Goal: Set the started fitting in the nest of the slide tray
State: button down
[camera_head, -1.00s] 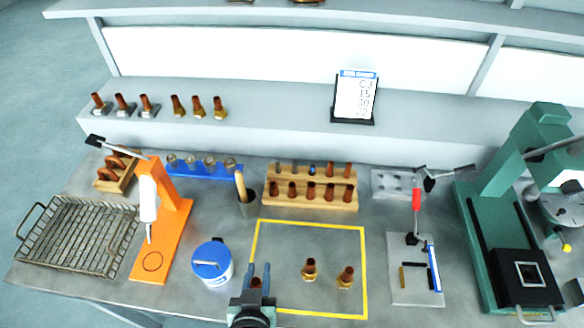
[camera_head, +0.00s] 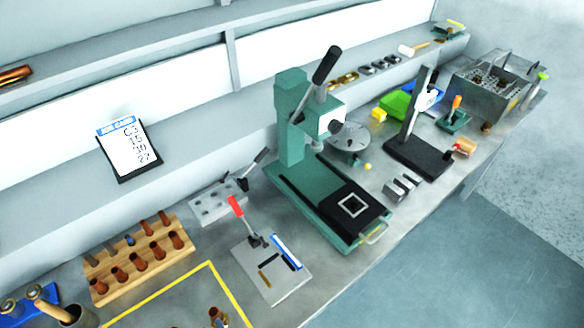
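The green arbor press (camera_head: 293,130) stands in the middle of the bench. Its black slide tray (camera_head: 335,188) lies on the green base, with a pale handle (camera_head: 374,234) at the front end. A light square frame, the nest (camera_head: 353,205), shows on the tray and looks empty. One copper-and-brass fitting (camera_head: 217,316) stands inside the yellow outline at the bottom edge, partly cut off. I cannot tell whether it is the started one. My gripper is out of view, so what it holds now is hidden.
A clamp plate with a red lever (camera_head: 270,272) lies left of the press. A wooden rack (camera_head: 140,262) of copper pieces is further left. A round indexing plate (camera_head: 350,140), small grey blocks (camera_head: 402,187) and a black-based stand (camera_head: 418,157) are to the right.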

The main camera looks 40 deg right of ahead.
aim_at(353, 206)
jog(key=z, duration=1.45)
jog(key=j, duration=0.1)
